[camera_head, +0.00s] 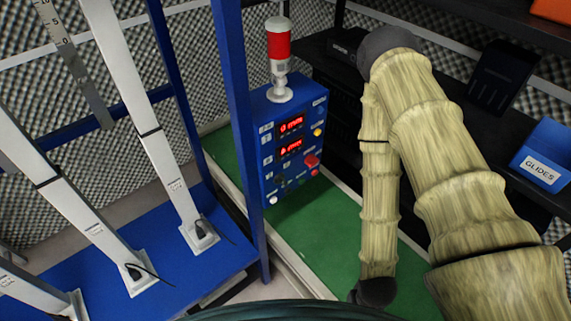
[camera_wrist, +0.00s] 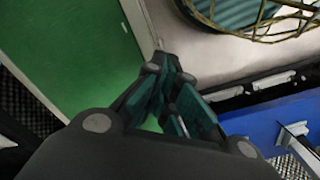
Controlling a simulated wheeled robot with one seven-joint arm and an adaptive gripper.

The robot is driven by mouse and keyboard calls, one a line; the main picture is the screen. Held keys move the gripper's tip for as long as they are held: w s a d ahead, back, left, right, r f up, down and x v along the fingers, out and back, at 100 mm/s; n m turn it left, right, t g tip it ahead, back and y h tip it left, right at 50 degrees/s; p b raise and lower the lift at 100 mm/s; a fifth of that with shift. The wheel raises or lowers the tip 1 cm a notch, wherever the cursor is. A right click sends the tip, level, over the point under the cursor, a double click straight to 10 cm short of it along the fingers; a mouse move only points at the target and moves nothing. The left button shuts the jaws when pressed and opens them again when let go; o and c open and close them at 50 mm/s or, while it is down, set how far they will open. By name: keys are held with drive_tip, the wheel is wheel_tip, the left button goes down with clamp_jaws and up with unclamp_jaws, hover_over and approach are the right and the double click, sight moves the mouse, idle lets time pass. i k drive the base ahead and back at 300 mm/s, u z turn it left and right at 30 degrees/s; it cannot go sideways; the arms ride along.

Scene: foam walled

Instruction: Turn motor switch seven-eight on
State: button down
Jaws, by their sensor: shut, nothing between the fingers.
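A blue control box (camera_head: 261,130) stands on the green surface in the head view, with a red and white beacon (camera_head: 279,55) on top. Its front has two red lit displays (camera_head: 291,126), a yellow button (camera_head: 318,131), a red control (camera_head: 311,162) and several small switches or knobs (camera_head: 280,181). The labels are too small to read, so I cannot tell which one is motor switch seven-eight. My gripper (camera_wrist: 170,72) is shut and empty in the wrist view, above the floor area beside the green surface. The box is not in the wrist view, and my gripper is not visible in the head view.
The green surface (camera_head: 315,237) is clear in front of the box. A blue frame post (camera_head: 236,110) stands close to the box's left. White slanted columns (camera_head: 150,130) stand further left. Dark shelves with a blue bin labelled GLIDES (camera_head: 543,153) are at right.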

sight(312, 159)
drive_tip(key=z, duration=1.35)
drive_tip(key=k, duration=0.8)
drive_tip(key=u, duration=0.75)
drive_tip(key=i, duration=0.45)
drive_tip(key=z, duration=0.05)
